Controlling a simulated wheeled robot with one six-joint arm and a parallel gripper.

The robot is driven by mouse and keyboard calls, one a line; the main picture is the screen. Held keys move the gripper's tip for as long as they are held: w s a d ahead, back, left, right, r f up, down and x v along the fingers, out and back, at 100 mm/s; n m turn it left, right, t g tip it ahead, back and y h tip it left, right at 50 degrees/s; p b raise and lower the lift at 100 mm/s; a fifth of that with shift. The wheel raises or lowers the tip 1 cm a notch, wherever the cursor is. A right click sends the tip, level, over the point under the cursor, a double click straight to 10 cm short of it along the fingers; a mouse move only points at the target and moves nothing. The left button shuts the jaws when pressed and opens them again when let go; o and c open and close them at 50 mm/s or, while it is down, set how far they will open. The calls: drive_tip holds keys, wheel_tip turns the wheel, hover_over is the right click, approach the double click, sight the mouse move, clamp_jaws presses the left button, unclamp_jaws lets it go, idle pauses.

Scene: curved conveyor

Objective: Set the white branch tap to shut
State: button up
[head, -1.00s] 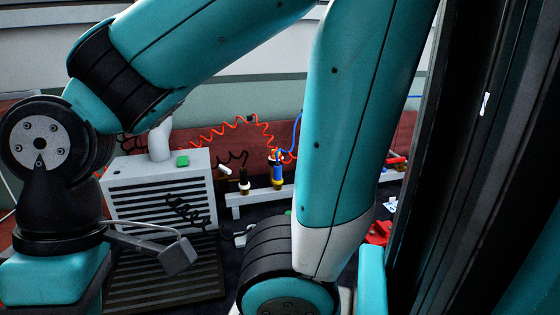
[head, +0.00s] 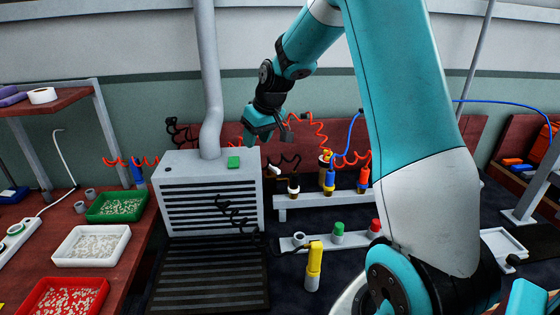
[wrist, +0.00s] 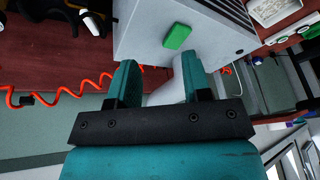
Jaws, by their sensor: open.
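A small white piece (head: 274,171), which looks like a tap handle, shows against the dark red back panel, just right of the grey box; its exact setting is too small to tell. A white part with a black end also shows in the wrist view (wrist: 93,24) at the upper left, perhaps the same piece. My gripper (head: 268,137) is above and slightly left of it, apart from it, near the back panel. In the wrist view my gripper (wrist: 160,82) has its fingers spread, with nothing between them; the grey box lies beyond.
A grey louvred box (head: 210,165) with a green block (head: 234,162) and upright duct stands left of the tap. Coiled red hose (head: 305,125) hangs close to my gripper. Coloured tools, including a blue-and-yellow one (head: 329,180), stand in a rail to the right.

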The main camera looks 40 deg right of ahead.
drive_tip(key=m+h+p, duration=0.1)
drive_tip(key=m+h, duration=0.1)
approach(277, 169)
drive_tip(key=shift+t, duration=0.3)
drive_tip(key=p+x, duration=0.1)
drive_tip(key=x, duration=0.1)
drive_tip(key=p+x, duration=0.1)
drive_tip(key=x, duration=0.2)
drive_tip(key=p+x, duration=0.1)
drive_tip(key=x, duration=0.1)
drive_tip(key=shift+s+f, duration=0.2)
drive_tip(key=shift+f, duration=0.25)
drive_tip(key=shift+w+f, duration=0.2)
drive_tip(key=shift+f, duration=0.35)
